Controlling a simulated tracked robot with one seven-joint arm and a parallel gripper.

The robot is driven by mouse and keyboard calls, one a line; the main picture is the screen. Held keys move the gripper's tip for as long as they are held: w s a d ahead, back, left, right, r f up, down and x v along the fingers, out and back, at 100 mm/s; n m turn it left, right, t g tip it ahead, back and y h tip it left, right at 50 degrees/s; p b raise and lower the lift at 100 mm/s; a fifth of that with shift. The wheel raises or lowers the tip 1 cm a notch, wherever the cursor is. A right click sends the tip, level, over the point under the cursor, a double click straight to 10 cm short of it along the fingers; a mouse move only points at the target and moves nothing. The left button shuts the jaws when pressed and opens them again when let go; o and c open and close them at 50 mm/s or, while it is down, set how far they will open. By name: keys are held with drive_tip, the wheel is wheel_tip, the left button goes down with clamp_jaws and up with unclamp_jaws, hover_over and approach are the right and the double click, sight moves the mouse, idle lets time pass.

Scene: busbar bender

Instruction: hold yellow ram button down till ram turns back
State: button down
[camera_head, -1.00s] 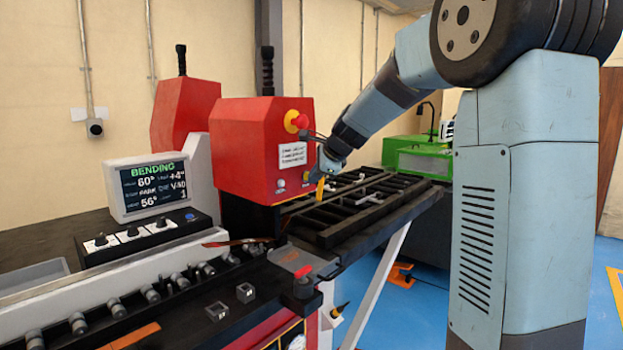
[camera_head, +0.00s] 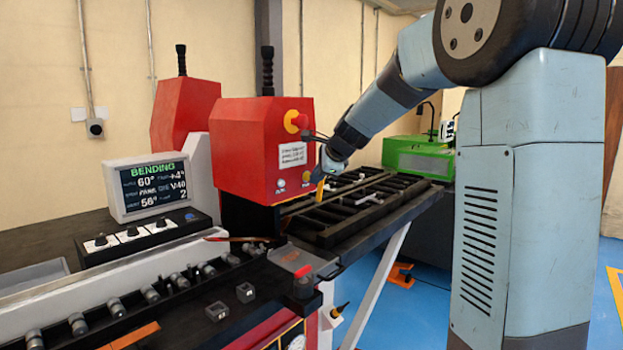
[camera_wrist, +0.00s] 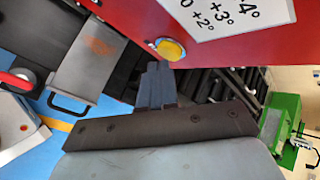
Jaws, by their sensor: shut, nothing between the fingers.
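The yellow ram button (camera_wrist: 171,49) is on the face of the red machine head (camera_wrist: 130,20), just beyond my gripper's fingertips in the wrist view. My gripper (camera_wrist: 157,68) is shut and empty, with its tips beside the lower left edge of the button. I cannot tell whether they touch it. In the head view, my gripper (camera_head: 318,184) is at the lower right of the red head (camera_head: 245,150). The screen (camera_head: 155,186) reads "BENDING" in green, with 60°, +4° and 56°. The ram itself cannot be made out.
A red mushroom button on a yellow base (camera_head: 297,121) sits above a white label (camera_head: 292,155). A black slatted table (camera_head: 350,210) extends right of the head. A control box with knobs (camera_head: 140,235) and a roller row (camera_head: 150,293) stand in front. A green machine (camera_head: 420,160) is behind.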

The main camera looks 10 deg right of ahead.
drive_tip(key=shift+s+d, duration=0.3)
drive_tip(key=shift+s, duration=0.1)
drive_tip(key=shift+s+d, duration=0.1)
drive_tip(key=s+d, duration=0.1)
drive_tip(key=s, duration=0.1)
drive_tip(key=s+d, duration=0.1)
drive_tip(key=s, duration=0.1)
drive_tip(key=shift+d, duration=0.35)
idle(0.3)
drive_tip(key=s+f+n+g+h, duration=0.1)
drive_tip(key=s+f+n, duration=0.1)
drive_tip(key=s+n, duration=0.7)
drive_tip(key=s+f+n+g+h, duration=0.1)
drive_tip(key=s+n, duration=0.8)
drive_tip(key=s, duration=1.7)
wheel_tip(320, 180, down, 2)
drive_tip(key=shift+n+g+h, duration=0.3)
drive_tip(key=shift+n+h, duration=0.1)
drive_tip(key=shift+h, duration=0.4)
